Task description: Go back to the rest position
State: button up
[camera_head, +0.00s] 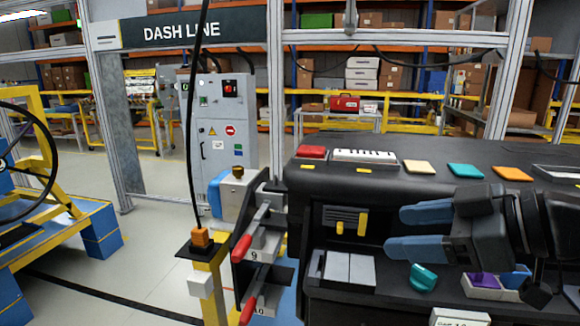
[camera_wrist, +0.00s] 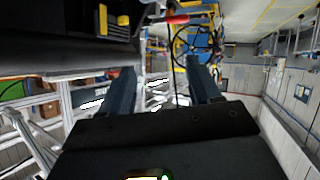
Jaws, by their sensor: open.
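My gripper (camera_head: 396,231) is open in the head view, its two blue-grey fingers pointing left in front of the dark dashboard module (camera_head: 300,178). Nothing shows between the fingers. The wrist view shows the same open gripper (camera_wrist: 158,68) with a clear gap and a cluttered, tilted background behind it. A teal knob (camera_head: 422,278) lies below the lower finger. My wrist hides part of the dashboard's right side.
Red-handled clamps (camera_head: 243,249) and a post with an orange button (camera_head: 200,237) stand left of the dashboard. A tray (camera_head: 480,292) with purple and blue pieces is below my wrist. Coloured pads, including a yellow one (camera_head: 419,167), lie on top. Open floor lies at left.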

jog(key=w+a+m+t+y, duration=0.1)
jog(key=a+m+t, duration=0.3)
jog(key=s+f+m+t+h, duration=0.4)
jog(key=s+f+m+h, duration=0.65)
jog(key=s+f, duration=0.6)
jog(key=s+d+f+n+g, duration=0.1)
jog(key=s+d, duration=0.2)
jog(key=s, duration=0.7)
jog(key=s+d+f+n+g, duration=0.1)
jog(key=s+d+f, duration=0.1)
jog(key=s, duration=0.8)
jog(key=shift+s+d, duration=0.15)
jog(key=shift+d, duration=0.75)
jog(key=shift+s+d+r+n, duration=0.15)
jog(key=shift+s+r+n, duration=0.1)
jog(key=shift+s+n, duration=0.15)
